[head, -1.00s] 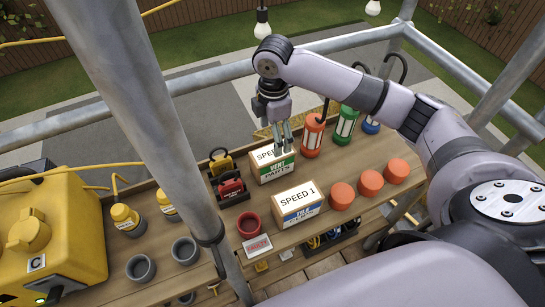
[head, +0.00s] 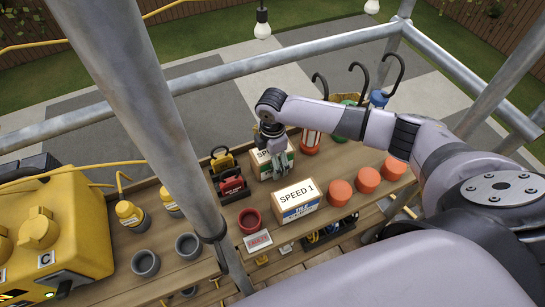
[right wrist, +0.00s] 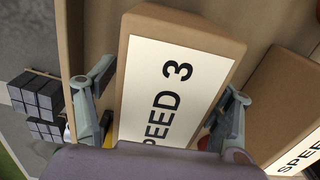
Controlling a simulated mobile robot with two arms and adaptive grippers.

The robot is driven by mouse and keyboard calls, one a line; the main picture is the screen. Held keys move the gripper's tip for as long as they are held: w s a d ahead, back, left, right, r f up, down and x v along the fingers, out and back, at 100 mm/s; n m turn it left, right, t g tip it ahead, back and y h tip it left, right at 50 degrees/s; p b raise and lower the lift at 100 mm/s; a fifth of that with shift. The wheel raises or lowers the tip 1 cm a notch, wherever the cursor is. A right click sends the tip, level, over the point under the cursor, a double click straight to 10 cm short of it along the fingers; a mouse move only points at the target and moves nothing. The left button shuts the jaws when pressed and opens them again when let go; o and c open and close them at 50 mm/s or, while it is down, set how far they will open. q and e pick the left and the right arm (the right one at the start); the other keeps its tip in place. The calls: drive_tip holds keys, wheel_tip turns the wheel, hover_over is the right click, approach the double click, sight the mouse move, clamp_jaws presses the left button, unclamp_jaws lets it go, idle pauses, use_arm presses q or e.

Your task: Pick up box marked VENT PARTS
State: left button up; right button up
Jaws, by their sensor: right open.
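The green-labelled box (head: 284,161) stands at the back of the wooden bench, partly hidden by my right gripper. Its label is mostly covered now; the word PARTS showed on its front earlier. In the right wrist view its white top (right wrist: 165,90) reads SPEED 3. My right gripper (head: 272,182) is open and points down at this box. In the right wrist view its fingers (right wrist: 165,105) are on either side of the box. I cannot tell whether they touch it. My left gripper is not in view.
A box marked SPEED 1 (head: 296,200) stands close in front. Orange cylinders (head: 340,192) are to the right, a red cup (head: 249,220) and a black-and-red case (head: 231,187) to the left. A scaffold pole (head: 150,110) crosses the left side.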

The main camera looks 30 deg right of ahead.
drive_tip(key=c, duration=1.5)
drive_tip(key=shift+c, duration=0.3)
drive_tip(key=shift+r, duration=0.1)
